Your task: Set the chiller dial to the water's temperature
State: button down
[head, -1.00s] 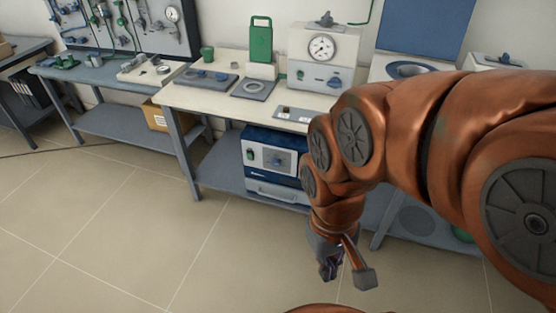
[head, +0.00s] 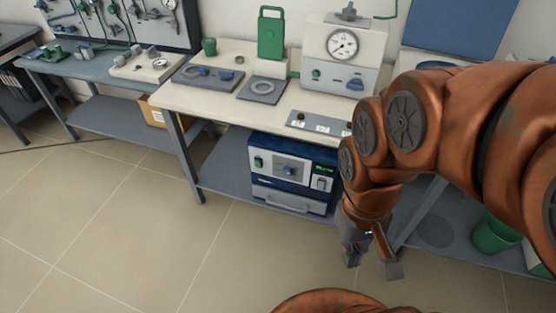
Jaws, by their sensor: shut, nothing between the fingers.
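A blue and white box, which looks like the chiller (head: 262,180), stands on the lower shelf of the middle bench. Its front has a dial with a dark blue knob (head: 289,171), a green button at left and a small green-lit display at upper right, too small to read. On the bench top above, a white unit (head: 375,48) carries a round gauge (head: 342,44) with a dark needle; its reading is too small to make out. My gripper (head: 372,262) is shut and empty, pointing down over the floor, in front and to the right of the chiller, not touching it.
The bench top (head: 225,105) overhangs the chiller, and a grey bench leg (head: 186,160) stands to its left. A green bucket (head: 495,238) sits on the lower shelf at right. A cardboard box (head: 152,112) is at left. The tiled floor in front is clear.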

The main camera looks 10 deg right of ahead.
aim_at(287, 171)
jog(key=u, duration=0.35)
jog(key=k, duration=0.45)
jog(key=u, duration=1.05)
jog(key=i, duration=0.8)
jog(key=z, duration=0.1)
